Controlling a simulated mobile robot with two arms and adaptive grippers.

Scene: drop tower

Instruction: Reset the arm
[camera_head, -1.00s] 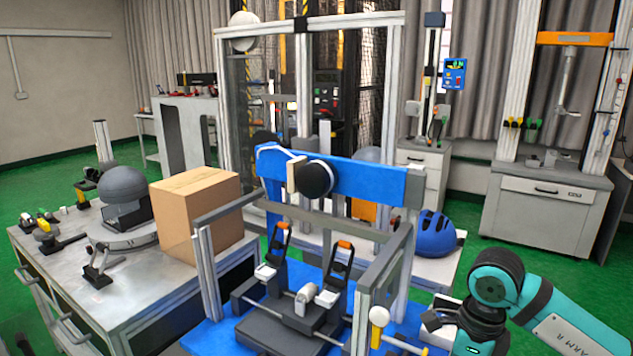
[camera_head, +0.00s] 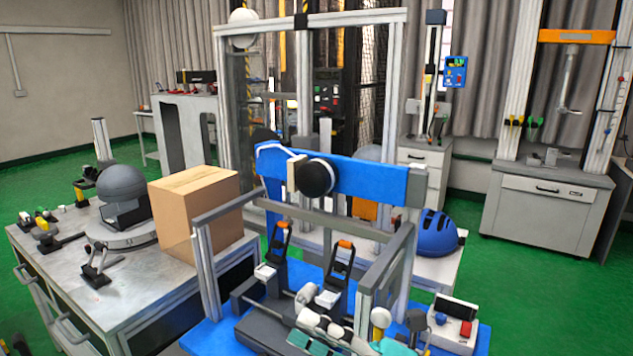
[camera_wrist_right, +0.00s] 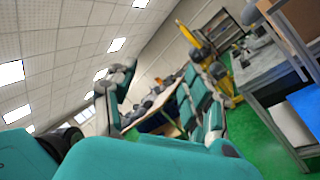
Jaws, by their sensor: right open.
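My right arm shows only in part at the bottom edge of the head view, with teal links (camera_head: 395,347) low in the picture. My right gripper (camera_head: 318,332) is at the bottom centre, in front of the rig's fixture, and its jaws are open. Nothing shows between them. In the right wrist view, teal arm parts (camera_wrist_right: 150,160) fill the lower foreground. My left gripper is not in view.
A blue base (camera_head: 210,340) carries the fixture with two upright clamps (camera_head: 341,262). A grey box with a red button (camera_head: 465,328) stands at right. A cardboard box (camera_head: 195,212) sits on the left bench (camera_head: 60,270). A blue helmet (camera_head: 437,233) lies behind. Green floor is open at right.

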